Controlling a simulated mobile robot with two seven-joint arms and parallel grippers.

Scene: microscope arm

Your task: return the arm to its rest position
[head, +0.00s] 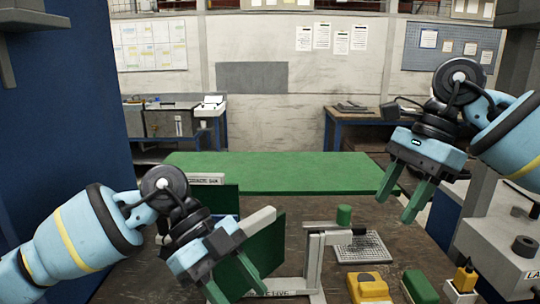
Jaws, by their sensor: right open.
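A pale grey stand (315,265) stands upright on the dark brown worktable, right of my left gripper. A short pale bar reaches right from its top, beside a green cylinder (344,215); whether they are joined is unclear. A pale bar (258,219) slants along the top of a dark green panel (268,245) left of the stand. I cannot tell which part is the movable arm. My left gripper (240,294) is low in front of the panel, its green fingers apart. My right gripper (395,209) hangs open and empty above and right of the stand.
A white label (284,293) ending in "TIVE" lies at the stand's foot. A green mat (280,172) covers the back.

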